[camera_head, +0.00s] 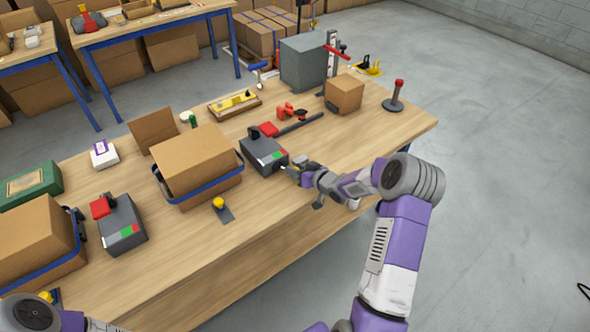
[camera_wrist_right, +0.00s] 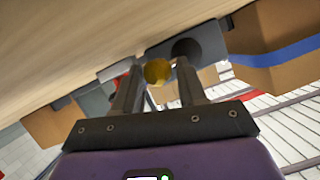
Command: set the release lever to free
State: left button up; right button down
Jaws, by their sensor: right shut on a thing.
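My right gripper (camera_head: 294,170) is at the table's near side, against the near right end of a dark grey unit (camera_head: 262,153) with a red knob (camera_head: 269,130) and a red and green marking. In the right wrist view its fingers (camera_wrist_right: 158,74) are closed around a yellow knob (camera_wrist_right: 157,70), taken as the release lever's. The grey plate (camera_wrist_right: 209,44) behind it has a dark round spot. The head view hides this knob behind the gripper. Similar yellow knobs stand on small plates at front centre (camera_head: 218,203) and far left. My left gripper is out of view; part of that arm shows bottom left.
A strapped cardboard box (camera_head: 200,168) stands left of the unit, with another grey unit (camera_head: 122,226) further left. Behind lie a red-handled tool (camera_head: 290,112), a yellow level (camera_head: 236,103) and a grey block (camera_head: 303,62). The table's front right is clear.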

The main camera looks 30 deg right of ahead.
jog(key=shift+d, duration=0.6)
jog(key=c, duration=1)
grip_release()
jog(key=shift+c, duration=0.2)
jog(key=shift+o, duration=0.8)
jog(key=shift+a, duration=0.1)
jog(key=p+v, duration=0.1)
jog(key=v, duration=0.5)
jog(key=shift+p, duration=0.4)
jog(key=shift+s+r, duration=0.25)
jog(key=shift+s, duration=0.4)
